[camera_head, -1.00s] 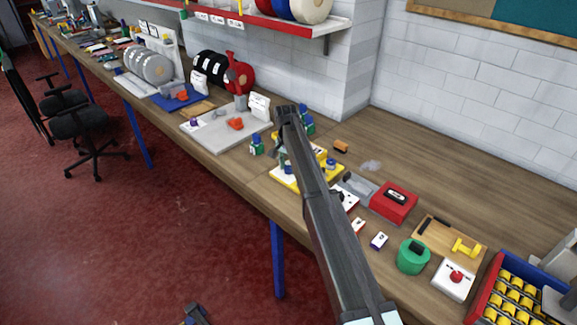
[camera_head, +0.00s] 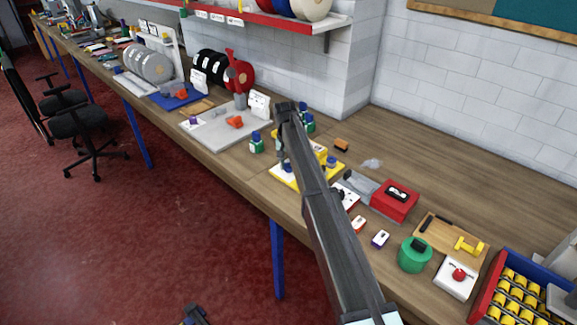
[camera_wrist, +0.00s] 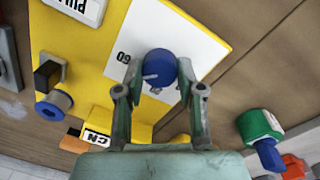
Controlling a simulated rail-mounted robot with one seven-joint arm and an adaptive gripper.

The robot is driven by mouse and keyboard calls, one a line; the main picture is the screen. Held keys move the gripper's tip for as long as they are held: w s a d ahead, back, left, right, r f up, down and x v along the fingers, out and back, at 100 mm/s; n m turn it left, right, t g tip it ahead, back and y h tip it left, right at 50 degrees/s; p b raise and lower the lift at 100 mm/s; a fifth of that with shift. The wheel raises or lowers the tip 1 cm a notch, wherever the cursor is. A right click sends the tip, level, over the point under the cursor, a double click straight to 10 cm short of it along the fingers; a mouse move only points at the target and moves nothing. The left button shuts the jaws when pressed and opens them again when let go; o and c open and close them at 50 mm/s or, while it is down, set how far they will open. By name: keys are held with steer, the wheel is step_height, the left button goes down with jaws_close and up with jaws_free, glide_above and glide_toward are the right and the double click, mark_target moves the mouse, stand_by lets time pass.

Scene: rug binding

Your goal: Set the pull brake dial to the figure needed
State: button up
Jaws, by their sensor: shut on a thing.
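The blue pull brake dial (camera_wrist: 160,67) sits on a white card (camera_wrist: 185,40) on a yellow panel (camera_wrist: 110,45) in the wrist view. A pale pointer mark shows on the dial, towards its lower left. A label starting "PULL" (camera_wrist: 83,8) is cut off at the top. In the head view the yellow panel (camera_head: 284,180) is partly hidden behind my arm.
A green bottle with a blue cap (camera_wrist: 261,128) stands off to the right. A red box (camera_head: 395,200) and a green round tin (camera_head: 414,255) stand on the bench. Bare bench lies by the wall.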

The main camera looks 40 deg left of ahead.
steer(key=n+b, duration=0.1)
steer(key=n, duration=0.4)
steer(key=shift+f+n+b, duration=0.15)
steer(key=shift+n+b, duration=0.15)
steer(key=n+b, duration=0.1)
steer(key=n, duration=0.4)
steer(key=shift+s+y, duration=0.1)
steer(key=shift+y, duration=0.2)
steer(key=n, duration=0.5)
steer(key=shift+d+n+b, duration=0.1)
steer(key=shift+n+b, duration=0.3)
steer(key=n, duration=0.6)
steer(key=shift+b, duration=0.3)
steer(key=o, duration=1.1)
steer(key=shift+o, duration=0.2)
